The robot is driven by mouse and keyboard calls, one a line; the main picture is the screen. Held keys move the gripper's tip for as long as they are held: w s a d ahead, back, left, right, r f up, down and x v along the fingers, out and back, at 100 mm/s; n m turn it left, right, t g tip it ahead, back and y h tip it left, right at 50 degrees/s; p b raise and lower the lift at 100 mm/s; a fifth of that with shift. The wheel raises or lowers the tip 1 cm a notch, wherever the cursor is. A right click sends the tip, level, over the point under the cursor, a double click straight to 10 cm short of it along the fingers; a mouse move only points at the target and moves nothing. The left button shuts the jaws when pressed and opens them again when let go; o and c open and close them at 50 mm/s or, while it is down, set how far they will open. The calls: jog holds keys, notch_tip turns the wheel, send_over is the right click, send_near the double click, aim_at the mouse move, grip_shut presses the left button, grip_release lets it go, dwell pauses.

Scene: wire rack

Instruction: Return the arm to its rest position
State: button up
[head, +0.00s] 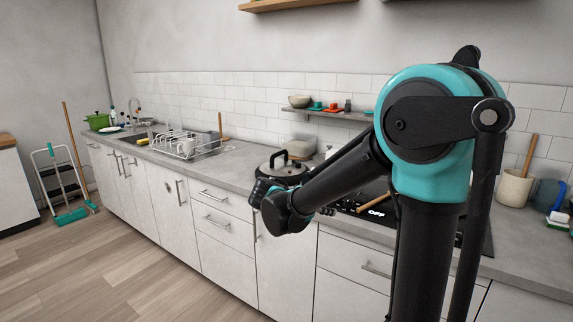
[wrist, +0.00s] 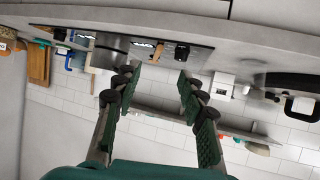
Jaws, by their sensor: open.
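My arm fills the right of the head view, with a teal joint (head: 425,110) and a dark forearm reaching down to the left. Its end is in front of the counter's front edge, by the black pot (head: 285,165). The gripper itself is small and dark there, hard to make out. In the wrist view my gripper (wrist: 158,80) is open, with two green-padded fingers apart and nothing between them. That view is upside down, showing the counter at the top and wall tiles below. The white wire rack (head: 172,148) stands on the counter beside the sink, away from my gripper.
The counter (head: 236,170) runs along the wall, with drawers below it. A wall shelf (head: 330,115) holds a bowl and small items. The cooktop (head: 475,235) lies behind my arm. A utensil crock (head: 514,187) stands at right. The floor (head: 130,265) at left is open.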

jog(key=s+d+f+n+g+y, duration=0.2)
jog(key=s+d+f+n+y, duration=0.1)
jog(key=s+d+f, duration=0.3)
jog(key=s+d+f+n+g+y, duration=0.2)
jog(key=s+d+f+n+y, duration=0.15)
jog(key=s+f, duration=0.45)
jog(key=s+a+f+n+y, duration=0.1)
jog(key=s+f+n+y, duration=0.2)
jog(key=s, duration=0.4)
jog(key=shift+s+a+f+n+t, duration=0.25)
jog(key=shift+s+a+n+t, duration=0.05)
jog(key=shift+s+a+n, duration=0.05)
